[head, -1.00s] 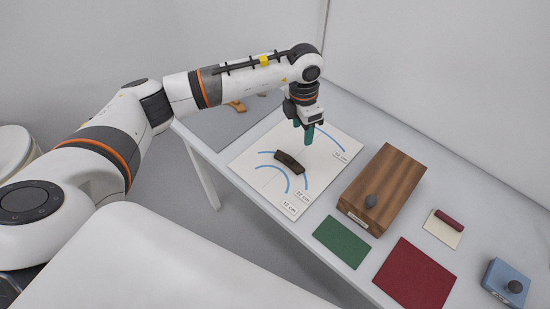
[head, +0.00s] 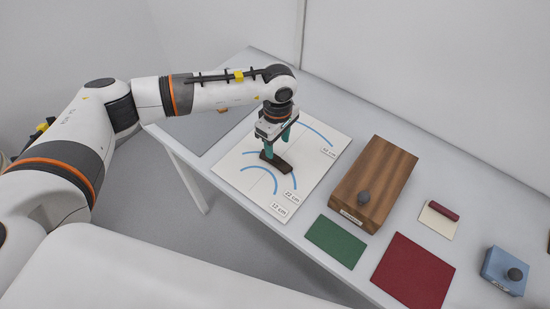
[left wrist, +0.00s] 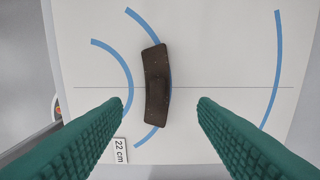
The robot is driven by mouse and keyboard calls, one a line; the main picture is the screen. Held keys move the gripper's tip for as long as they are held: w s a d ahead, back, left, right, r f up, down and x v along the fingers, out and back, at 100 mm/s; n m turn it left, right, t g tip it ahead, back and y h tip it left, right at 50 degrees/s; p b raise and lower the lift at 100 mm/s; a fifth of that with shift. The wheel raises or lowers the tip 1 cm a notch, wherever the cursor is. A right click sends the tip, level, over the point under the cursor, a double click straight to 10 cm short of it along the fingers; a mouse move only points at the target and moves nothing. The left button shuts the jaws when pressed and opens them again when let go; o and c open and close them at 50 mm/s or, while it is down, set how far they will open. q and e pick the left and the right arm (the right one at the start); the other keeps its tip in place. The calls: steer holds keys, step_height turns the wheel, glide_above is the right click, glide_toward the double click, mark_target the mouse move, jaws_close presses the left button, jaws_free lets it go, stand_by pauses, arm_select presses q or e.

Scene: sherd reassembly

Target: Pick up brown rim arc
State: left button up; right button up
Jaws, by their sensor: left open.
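The brown rim arc (head: 275,163) lies on the white sheet (head: 316,178) with blue arcs. In the left wrist view the brown rim arc (left wrist: 156,84) lies lengthwise over the middle blue arc, the one near the 22 cm label. My left gripper (head: 276,147) points down above it in the head view, its green fingers partly covering the sherd. In the left wrist view the two fingers (left wrist: 160,100) are apart, one to each side of the sherd, with nothing between them gripped. My right gripper is not in view.
A wooden box (head: 376,180) with a dark knob stands right of the sheet. A green mat (head: 336,241), a red mat (head: 412,271), a cream card with a red roll (head: 440,215) and a blue box (head: 505,271) lie farther right.

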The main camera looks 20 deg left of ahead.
mark_target(276, 157)
arm_select(q)
steer(key=f, duration=0.2)
steer(key=f+p, duration=0.1)
steer(key=f, duration=0.2)
steer(key=shift+s+a, duration=0.1)
steer(key=shift+a, duration=0.1)
steer(key=shift+f, duration=0.3)
steer(key=shift+c, duration=0.3)
